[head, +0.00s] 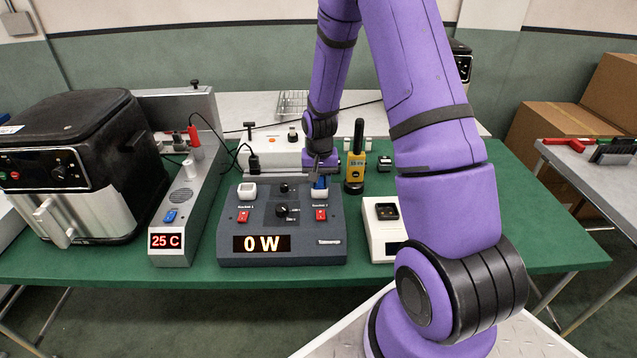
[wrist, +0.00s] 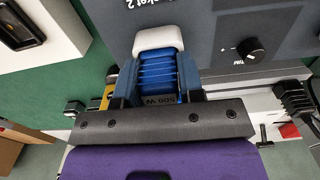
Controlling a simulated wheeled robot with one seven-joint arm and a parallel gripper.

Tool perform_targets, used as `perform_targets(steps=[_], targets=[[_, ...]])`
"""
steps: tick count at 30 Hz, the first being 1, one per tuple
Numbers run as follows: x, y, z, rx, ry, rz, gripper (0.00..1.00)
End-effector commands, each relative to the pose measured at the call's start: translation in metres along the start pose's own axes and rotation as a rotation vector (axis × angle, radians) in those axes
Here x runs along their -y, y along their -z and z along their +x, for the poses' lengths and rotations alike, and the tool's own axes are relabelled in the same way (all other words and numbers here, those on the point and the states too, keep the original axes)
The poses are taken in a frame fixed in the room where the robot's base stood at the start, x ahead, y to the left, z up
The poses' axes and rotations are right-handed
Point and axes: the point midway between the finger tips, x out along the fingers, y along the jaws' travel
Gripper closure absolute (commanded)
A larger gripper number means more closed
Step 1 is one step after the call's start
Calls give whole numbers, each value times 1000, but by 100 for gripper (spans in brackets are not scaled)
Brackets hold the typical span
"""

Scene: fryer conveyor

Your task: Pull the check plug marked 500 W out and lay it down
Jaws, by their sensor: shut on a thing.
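The blue check plug (wrist: 158,72), marked 500 W, has a ribbed body and sits between the two fingers of my gripper (wrist: 157,82) in the wrist view. The gripper is shut on it. The plug's far end meets the white socket (wrist: 158,38) labelled 2 on the dark grey power meter box; I cannot tell how deep it sits. In the head view, my gripper (head: 319,176) is over the right rear of the meter box (head: 282,256), with a bit of the blue plug (head: 320,183) below it. The meter display (head: 262,243) reads 0 W.
A second white socket (head: 246,190) is at the box's left. A grey unit (head: 184,222) showing 25 C and an air fryer (head: 75,160) stand further left. A yellow handheld tester (head: 355,168) and white device (head: 382,232) are right. Green table (head: 520,220) is clear at right.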

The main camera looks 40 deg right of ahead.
Motion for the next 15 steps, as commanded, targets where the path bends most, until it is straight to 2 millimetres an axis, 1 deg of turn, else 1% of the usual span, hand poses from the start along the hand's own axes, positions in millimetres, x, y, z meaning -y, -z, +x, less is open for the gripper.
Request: perform_targets(steps=[15], targets=[[0, 0, -5, -1, 0, 0, 100]])
